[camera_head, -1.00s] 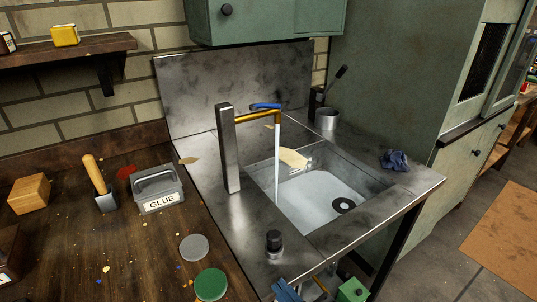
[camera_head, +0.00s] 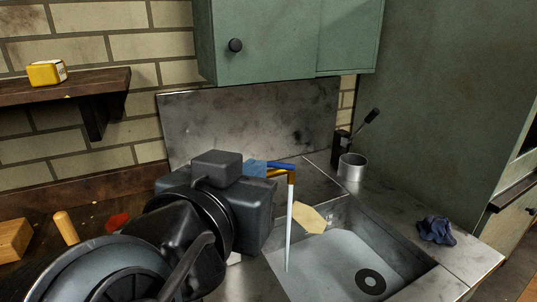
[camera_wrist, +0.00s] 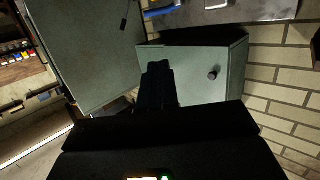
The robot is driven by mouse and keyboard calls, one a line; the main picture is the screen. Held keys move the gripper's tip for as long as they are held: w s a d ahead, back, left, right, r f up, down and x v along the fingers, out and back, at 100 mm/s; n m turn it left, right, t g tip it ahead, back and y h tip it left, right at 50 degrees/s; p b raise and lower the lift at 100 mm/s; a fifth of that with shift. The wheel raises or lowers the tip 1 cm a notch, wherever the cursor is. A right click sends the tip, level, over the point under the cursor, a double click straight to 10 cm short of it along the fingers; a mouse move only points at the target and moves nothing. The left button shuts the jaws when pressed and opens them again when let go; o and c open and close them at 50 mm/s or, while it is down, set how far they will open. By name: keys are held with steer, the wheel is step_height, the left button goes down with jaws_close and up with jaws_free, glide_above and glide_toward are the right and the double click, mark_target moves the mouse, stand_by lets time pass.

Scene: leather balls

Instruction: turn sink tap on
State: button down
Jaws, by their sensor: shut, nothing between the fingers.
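The sink tap has a golden spout (camera_head: 291,178) and a blue handle (camera_head: 281,165) in the head view. A pale stream of water (camera_head: 289,225) runs from the spout into the metal sink basin (camera_head: 335,262). My arm stands in front of the tap and hides its post. In the wrist view my dark gripper (camera_wrist: 157,88) is shut and empty, seen against a green wall cupboard. Its fingertips cannot be made out clearly in the head view, so I cannot tell whether they touch the handle.
The green wall cupboard (camera_head: 280,45) hangs above the sink, near the metal splashback (camera_head: 240,120). A metal cup (camera_head: 352,167) stands at the back right. A dark blue cloth (camera_head: 436,230) lies on the right rim. A wooden shelf (camera_head: 60,85) is at the left.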

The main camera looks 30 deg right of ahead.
steer(key=p, duration=0.2)
glide_toward(282, 165)
steer(key=w+d+r, duration=0.3)
steer(key=shift+w+d+f, duration=0.3)
steer(key=shift+f, duration=0.25)
steer(key=shift+w+d+f, duration=0.3)
steer(key=shift+f, duration=0.25)
steer(key=shift+w+d+f, duration=0.3)
steer(key=shift+f, duration=0.3)
steer(key=shift+d+n+t+y, duration=0.3)
steer(key=shift+n+t+y, duration=0.2)
steer(key=shift+n+y, duration=0.1)
steer(key=shift+w+d+n+t+y+p, duration=0.55)
steer(key=shift+d+n+y, duration=0.25)
steer(key=shift+y, duration=0.25)
steer(key=shift+w+d+n+t+y+p, duration=0.45)
steer(key=shift+d+n+t+y, duration=0.25)
steer(key=shift+n+y, duration=0.3)
steer(key=shift+w+d+r, duration=0.1)
